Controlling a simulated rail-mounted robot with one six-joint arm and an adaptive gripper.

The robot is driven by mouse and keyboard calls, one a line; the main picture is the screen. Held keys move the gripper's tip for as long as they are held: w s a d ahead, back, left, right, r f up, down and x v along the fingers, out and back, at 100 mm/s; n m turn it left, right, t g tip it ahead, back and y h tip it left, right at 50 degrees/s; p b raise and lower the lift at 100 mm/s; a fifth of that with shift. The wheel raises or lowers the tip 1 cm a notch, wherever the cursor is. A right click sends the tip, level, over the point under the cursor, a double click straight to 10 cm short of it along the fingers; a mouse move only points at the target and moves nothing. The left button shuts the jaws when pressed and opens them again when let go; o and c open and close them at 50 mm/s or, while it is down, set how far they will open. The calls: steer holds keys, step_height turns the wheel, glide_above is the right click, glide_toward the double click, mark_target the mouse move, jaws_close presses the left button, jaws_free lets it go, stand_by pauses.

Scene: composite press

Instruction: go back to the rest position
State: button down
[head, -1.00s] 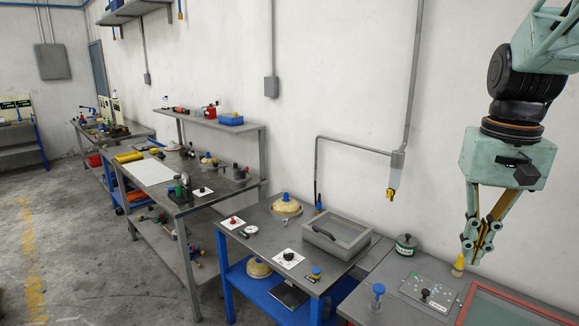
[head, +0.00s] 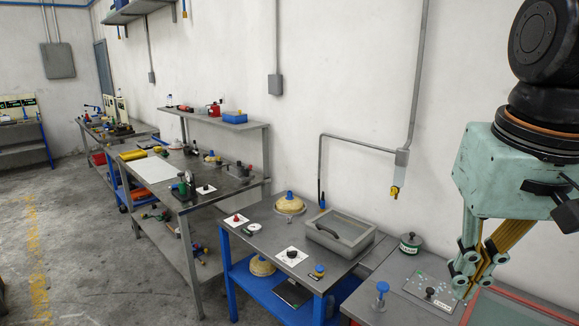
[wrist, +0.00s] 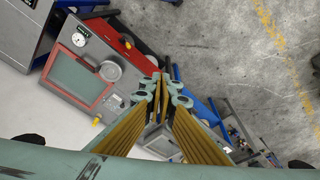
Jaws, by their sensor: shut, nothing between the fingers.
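My gripper (head: 470,288) hangs at the right of the head view, fingers pointing down, shut with nothing between the fingertips. It is in front of the right end of the work surface, by a grey panel (head: 432,291) with a black knob. In the wrist view my gripper (wrist: 164,82) shows from behind, its fingertips together above the benches and floor. The upper arm runs out of the head view at the top right.
A red-framed panel (wrist: 80,72) lies below in the wrist view. The wall behind has a conduit (head: 415,110). Open floor (head: 75,250) is at left.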

steer(key=s+a+f+n+t, duration=0.1)
steer(key=s+a, duration=0.4)
steer(key=s, duration=0.5)
steer(key=shift+f+n+t+b, duration=0.3)
steer(key=shift+f+n+b, duration=0.1)
steer(key=shift+f+b, duration=0.1)
stand_by(0.8)
